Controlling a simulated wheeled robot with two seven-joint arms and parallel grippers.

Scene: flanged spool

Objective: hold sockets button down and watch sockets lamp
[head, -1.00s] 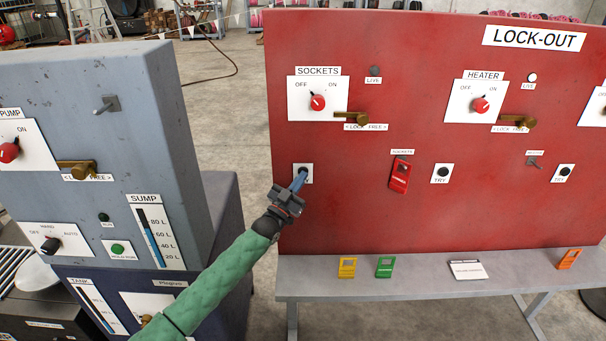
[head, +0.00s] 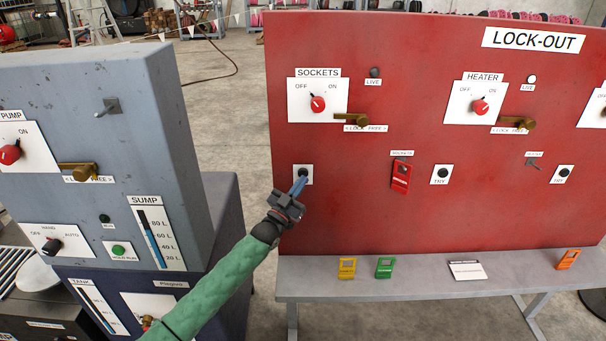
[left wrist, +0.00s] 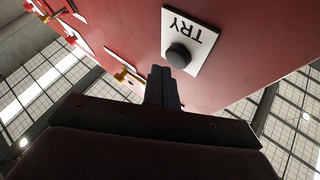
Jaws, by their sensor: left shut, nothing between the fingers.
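The sockets button (head: 303,173) is a black TRY button on a white plate, low on the left of the red board. It also shows clearly in the left wrist view (left wrist: 178,56). My left gripper (head: 299,186) is shut and empty, its fingertips just below and in front of the button. In the left wrist view the fingertips (left wrist: 162,75) lie beside the button's lower left edge; contact cannot be told. The sockets lamp (head: 375,71), marked LIVE, is dark. The red sockets knob (head: 317,103) points up-left toward OFF. My right gripper is out of view.
A brass lock lever (head: 358,121) sits under the sockets knob. A red tag (head: 401,177) hangs right of the button. The heater lamp (head: 532,79) looks white. A grey shelf (head: 420,288) below holds coloured tags. A grey pump cabinet (head: 150,120) stands left.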

